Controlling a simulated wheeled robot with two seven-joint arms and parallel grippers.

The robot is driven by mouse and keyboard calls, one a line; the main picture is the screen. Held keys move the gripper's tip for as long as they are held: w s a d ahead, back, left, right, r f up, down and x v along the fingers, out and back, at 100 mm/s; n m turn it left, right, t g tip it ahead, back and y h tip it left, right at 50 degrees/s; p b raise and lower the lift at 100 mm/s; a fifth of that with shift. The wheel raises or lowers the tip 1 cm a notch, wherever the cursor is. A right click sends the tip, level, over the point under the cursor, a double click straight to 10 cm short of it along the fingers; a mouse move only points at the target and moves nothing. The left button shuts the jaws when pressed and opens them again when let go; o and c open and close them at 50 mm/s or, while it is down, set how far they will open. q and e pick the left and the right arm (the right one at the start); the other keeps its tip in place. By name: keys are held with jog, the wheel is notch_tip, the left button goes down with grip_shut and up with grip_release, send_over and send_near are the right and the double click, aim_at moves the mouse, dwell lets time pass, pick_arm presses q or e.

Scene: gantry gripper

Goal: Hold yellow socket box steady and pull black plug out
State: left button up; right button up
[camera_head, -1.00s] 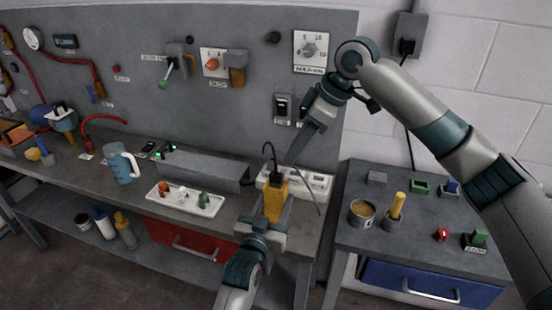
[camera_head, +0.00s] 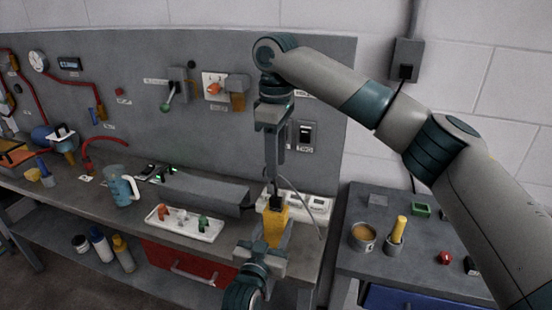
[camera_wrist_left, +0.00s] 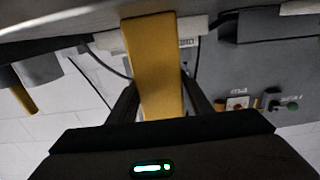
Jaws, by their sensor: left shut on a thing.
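The yellow socket box (camera_head: 275,228) stands near the front right end of the workbench. My left gripper (camera_head: 269,243) is shut on it from the front. In the left wrist view, my left gripper's dark fingers (camera_wrist_left: 160,92) lie on either side of the yellow box (camera_wrist_left: 152,55). The black plug (camera_head: 276,203) shows as a small dark piece at the top of the box, with a thin cable arching to the right. My right gripper (camera_head: 273,192) points straight down right above the plug. Its fingers overlap in this view, so I cannot tell its opening or whether it touches the plug.
A white power strip (camera_head: 318,203) lies behind and right of the box. A white tray (camera_head: 184,222) with small coloured parts and a blue jug (camera_head: 122,186) stand to the left. A gap separates the workbench from the side table (camera_head: 400,265).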

aim_at(276, 198)
jog(key=shift+f, duration=0.15)
jog(key=shift+f, duration=5.85)
grip_shut()
jog(key=shift+r, duration=1.5)
jog(key=shift+r, duration=0.1)
jog(key=shift+r, duration=1.4)
